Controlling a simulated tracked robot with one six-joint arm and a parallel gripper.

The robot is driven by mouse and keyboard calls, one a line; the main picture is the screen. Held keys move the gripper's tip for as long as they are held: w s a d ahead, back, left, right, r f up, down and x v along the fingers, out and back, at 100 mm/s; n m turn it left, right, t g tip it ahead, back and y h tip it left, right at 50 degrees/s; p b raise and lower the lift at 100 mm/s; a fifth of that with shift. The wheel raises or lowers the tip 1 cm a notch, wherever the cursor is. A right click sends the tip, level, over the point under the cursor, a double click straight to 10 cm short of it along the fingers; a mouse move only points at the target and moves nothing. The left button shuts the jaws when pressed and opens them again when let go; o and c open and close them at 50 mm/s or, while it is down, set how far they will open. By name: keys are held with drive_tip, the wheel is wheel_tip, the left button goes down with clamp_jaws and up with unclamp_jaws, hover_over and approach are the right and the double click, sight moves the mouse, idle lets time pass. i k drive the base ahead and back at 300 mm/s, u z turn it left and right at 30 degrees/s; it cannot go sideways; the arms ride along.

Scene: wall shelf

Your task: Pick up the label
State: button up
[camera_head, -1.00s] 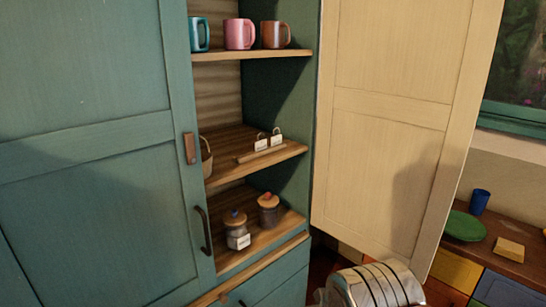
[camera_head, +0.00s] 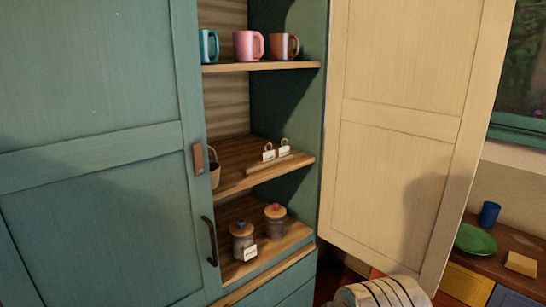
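Two small white labels with loops stand side by side at a wooden strip on the middle shelf, the left label (camera_head: 268,156) and the right label (camera_head: 284,151). Another white label (camera_head: 250,253) is on the front of the left jar (camera_head: 242,240) on the lower shelf. Which label is meant cannot be told. A silvery, ribbed part of my arm shows at the bottom edge, below the open door. My gripper's fingers are not in view.
Three mugs, teal, pink (camera_head: 248,46) and brown, stand on the top shelf (camera_head: 290,66). A second jar (camera_head: 275,220) stands on the lower shelf. A basket (camera_head: 214,173) is partly hidden by the closed green door (camera_head: 90,90). The cream door (camera_head: 400,90) stands open at right.

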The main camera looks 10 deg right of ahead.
sight(268, 156)
drive_tip(key=u, duration=0.25)
drive_tip(key=i, duration=0.75)
drive_tip(key=u, duration=0.55)
